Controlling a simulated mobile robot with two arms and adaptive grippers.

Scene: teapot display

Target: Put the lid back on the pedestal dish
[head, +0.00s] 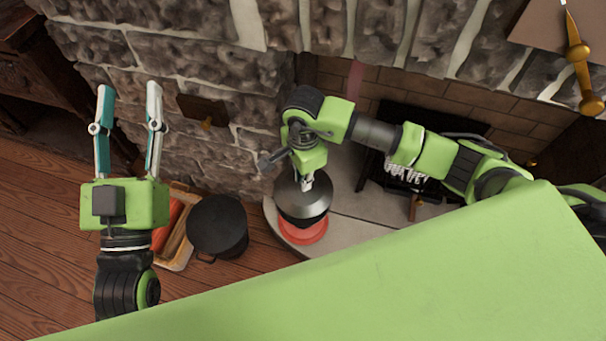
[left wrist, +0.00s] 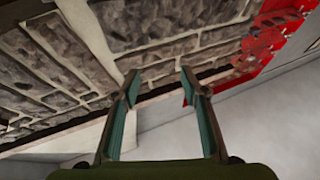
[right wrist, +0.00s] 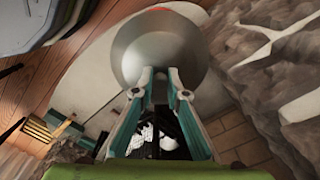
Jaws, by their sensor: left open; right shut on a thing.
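The lid (head: 301,190), a dark grey metallic dome, is held by its top in my right gripper (head: 307,181). It sits directly above the red pedestal dish (head: 303,234), which shows below a dark lower rim. The lid hides most of the dish, and I cannot tell whether they touch. In the right wrist view, the lid (right wrist: 160,45) is a grey disc at the fingertips (right wrist: 160,75), with a sliver of red beyond it. My left gripper (head: 130,88) is open and empty, far to the left; its spread fingers also show in the left wrist view (left wrist: 160,78).
The dish stands at the left of a pale stone hearth (head: 345,218). A black pot (head: 217,226) and a wooden crate (head: 176,258) stand on the floor left of it. A stone wall (head: 200,72) and the fireplace (head: 440,140) lie behind.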

